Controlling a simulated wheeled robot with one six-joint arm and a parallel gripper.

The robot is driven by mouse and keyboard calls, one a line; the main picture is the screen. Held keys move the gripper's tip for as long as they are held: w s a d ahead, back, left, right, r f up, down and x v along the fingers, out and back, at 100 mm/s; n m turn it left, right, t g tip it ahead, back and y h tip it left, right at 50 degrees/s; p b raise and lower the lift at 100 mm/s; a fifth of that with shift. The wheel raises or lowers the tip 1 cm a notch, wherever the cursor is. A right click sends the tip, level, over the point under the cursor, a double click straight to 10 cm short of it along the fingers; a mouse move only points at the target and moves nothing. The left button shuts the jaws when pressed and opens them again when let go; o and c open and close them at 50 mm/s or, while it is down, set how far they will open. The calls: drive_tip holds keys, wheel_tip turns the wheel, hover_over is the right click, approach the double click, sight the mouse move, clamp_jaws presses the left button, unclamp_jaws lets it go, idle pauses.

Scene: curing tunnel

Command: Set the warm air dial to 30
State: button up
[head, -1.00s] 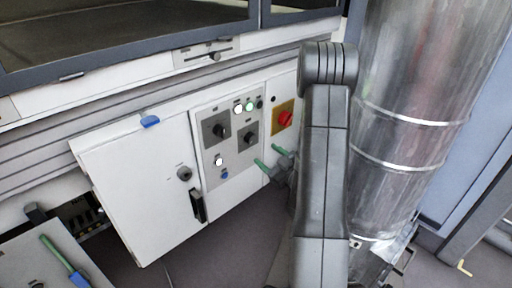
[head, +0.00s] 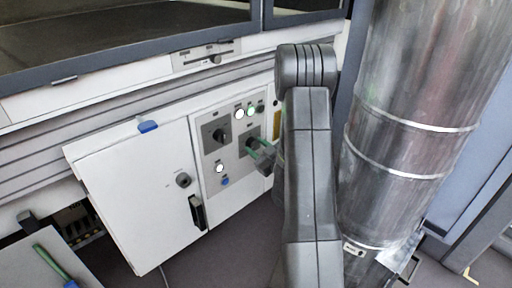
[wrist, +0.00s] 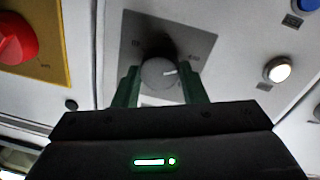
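A round grey dial (wrist: 158,73) on a dark grey square plate (wrist: 203,45) sits between my gripper's green fingers in the wrist view. A white pointer mark on it points to the right in that view; the scale marks are too blurred to read surely. In the head view my gripper (head: 262,152) is in front of the right-hand dial plate (head: 244,138) and partly hides it. My gripper (wrist: 160,75) is open, one finger on each side of the dial; I cannot tell whether they touch it. Another black dial (head: 219,135) sits to the upper left.
A red switch (wrist: 14,40) on a yellow plate is beside the dial in the wrist view. A lit white button (wrist: 278,70) is on the other side. A white cabinet door (head: 140,200) stands left of the panel. A large metal duct (head: 400,130) rises at right.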

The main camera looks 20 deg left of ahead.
drive_tip(key=shift+o, duration=0.2)
drive_tip(key=shift+m, duration=0.4)
drive_tip(key=m, duration=0.4)
drive_tip(key=shift+m, duration=0.3)
drive_tip(key=m+g+p, duration=0.1)
drive_tip(key=m+p, duration=0.1)
drive_tip(key=m, duration=0.4)
drive_tip(key=shift+s+r, duration=0.1)
drive_tip(key=shift+r, duration=0.05)
drive_tip(key=m+p, duration=0.3)
drive_tip(key=m, duration=0.3)
drive_tip(key=shift+r+g, duration=0.1)
drive_tip(key=shift+g, duration=0.3)
drive_tip(key=shift+c, duration=0.2)
drive_tip(key=shift+o, duration=0.2)
drive_tip(key=m+p, duration=0.3)
drive_tip(key=m, duration=0.2)
drive_tip(key=shift+g, duration=0.3)
drive_tip(key=shift+a, duration=0.1)
drive_tip(key=shift+c, duration=0.2)
drive_tip(key=o, duration=1)
